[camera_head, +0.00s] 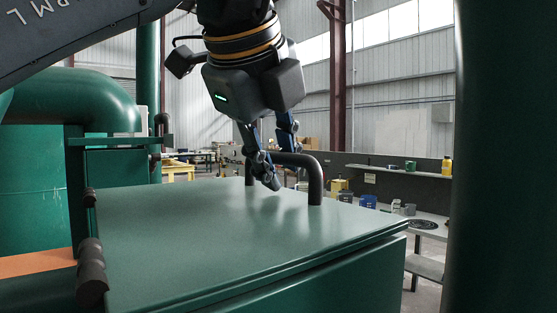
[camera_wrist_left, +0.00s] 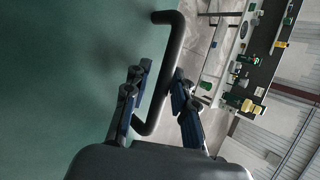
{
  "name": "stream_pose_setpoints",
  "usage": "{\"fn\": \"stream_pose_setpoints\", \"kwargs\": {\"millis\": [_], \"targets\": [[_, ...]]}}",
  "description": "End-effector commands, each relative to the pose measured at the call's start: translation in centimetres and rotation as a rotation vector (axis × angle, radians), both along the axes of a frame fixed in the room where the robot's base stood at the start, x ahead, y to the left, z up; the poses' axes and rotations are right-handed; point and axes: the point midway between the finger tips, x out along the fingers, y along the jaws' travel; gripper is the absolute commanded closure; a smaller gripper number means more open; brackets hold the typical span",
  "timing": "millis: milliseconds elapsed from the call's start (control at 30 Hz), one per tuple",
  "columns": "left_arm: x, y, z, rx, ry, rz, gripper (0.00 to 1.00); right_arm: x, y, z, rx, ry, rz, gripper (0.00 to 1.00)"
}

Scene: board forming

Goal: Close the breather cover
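The breather cover (camera_head: 220,235) is a broad green lid lying about flat on a green housing (camera_head: 350,285), with a thin dark line under its right edge. A black bar handle (camera_head: 314,182) stands on its far right part; it also shows in the left wrist view (camera_wrist_left: 172,55). My left gripper (camera_head: 279,160) points down at the handle. In the left wrist view its fingers (camera_wrist_left: 158,103) are apart, with the handle bar between them. The right finger looks close to the bar; I cannot tell whether it touches. My right gripper is not in view.
Dark hinge knuckles (camera_head: 91,272) line the cover's left edge. A large green pipe (camera_head: 75,98) stands at the left and a dark green column (camera_head: 505,160) at the right. A workbench (camera_head: 435,218) with small containers is behind the cover at right.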

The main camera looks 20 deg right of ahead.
Motion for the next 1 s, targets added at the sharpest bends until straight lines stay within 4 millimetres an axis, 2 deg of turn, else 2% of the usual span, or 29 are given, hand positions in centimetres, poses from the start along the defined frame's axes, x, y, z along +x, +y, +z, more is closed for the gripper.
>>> {"fn": "stream_pose_setpoints", "kwargs": {"millis": [167,500,700,1000], "targets": [[-0.6,0.4,1.0,-0.003,-0.002,0.0,0.75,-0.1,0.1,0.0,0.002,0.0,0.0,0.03],[-4.2,3.4,6.2,-0.004,-0.003,0.002,0.75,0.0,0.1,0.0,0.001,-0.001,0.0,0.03],[-5.7,4.7,8.5,-0.003,-0.002,0.002,0.75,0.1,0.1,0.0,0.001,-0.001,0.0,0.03],[-6.2,5.2,9.2,-0.001,-0.001,0.0,0.75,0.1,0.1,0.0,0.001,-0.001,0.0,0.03]]}}
